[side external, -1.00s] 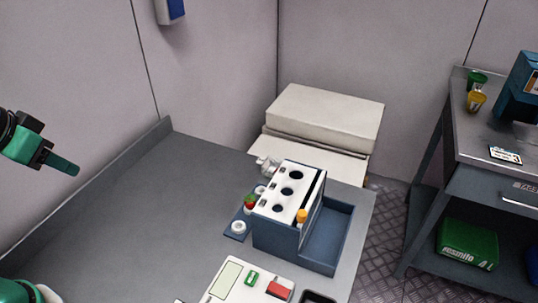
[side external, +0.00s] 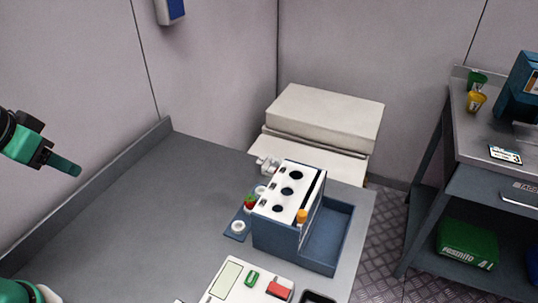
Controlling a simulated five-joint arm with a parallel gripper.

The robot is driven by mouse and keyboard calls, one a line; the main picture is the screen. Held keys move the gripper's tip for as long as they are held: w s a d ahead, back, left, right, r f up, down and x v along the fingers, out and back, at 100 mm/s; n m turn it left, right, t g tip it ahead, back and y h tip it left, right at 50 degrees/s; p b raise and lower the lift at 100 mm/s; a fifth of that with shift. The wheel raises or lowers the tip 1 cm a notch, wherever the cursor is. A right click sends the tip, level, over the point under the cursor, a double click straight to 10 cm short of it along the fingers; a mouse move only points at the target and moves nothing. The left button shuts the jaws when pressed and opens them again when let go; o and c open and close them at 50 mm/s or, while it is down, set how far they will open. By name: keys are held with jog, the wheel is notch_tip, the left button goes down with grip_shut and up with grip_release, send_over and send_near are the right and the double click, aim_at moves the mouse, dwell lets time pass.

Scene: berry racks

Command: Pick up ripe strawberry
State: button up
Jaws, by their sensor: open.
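A small red strawberry (side external: 250,203) with some green on it sits at the left side of the blue and white rack (side external: 268,236), among small white round holders. My gripper (side external: 66,167) is at the far left, raised and well apart from the strawberry. A green finger points to the right and down; the gap between the fingers is hard to see from this side. Nothing shows in it. The strawberry's lower part is partly hidden.
The rack has a white top with several dark holes and an orange piece (side external: 302,216); a blue tray (side external: 346,225) adjoins it. A white device (side external: 226,282) with green and red parts lies in front. The grey table (side external: 150,215) is clear between my gripper and the rack.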

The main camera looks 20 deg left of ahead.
jog(key=shift+w, duration=0.1)
jog(key=n+g+h, duration=0.2)
jog(key=n, duration=0.8)
send_over(247, 198)
jog(key=s+a, duration=0.1)
jog(key=s, duration=0.1)
notch_tip(247, 198, down, 15)
jog(key=shift+s+f, duration=0.1)
jog(key=shift+x, duration=1.2)
jog(key=shift+f, duration=0.1)
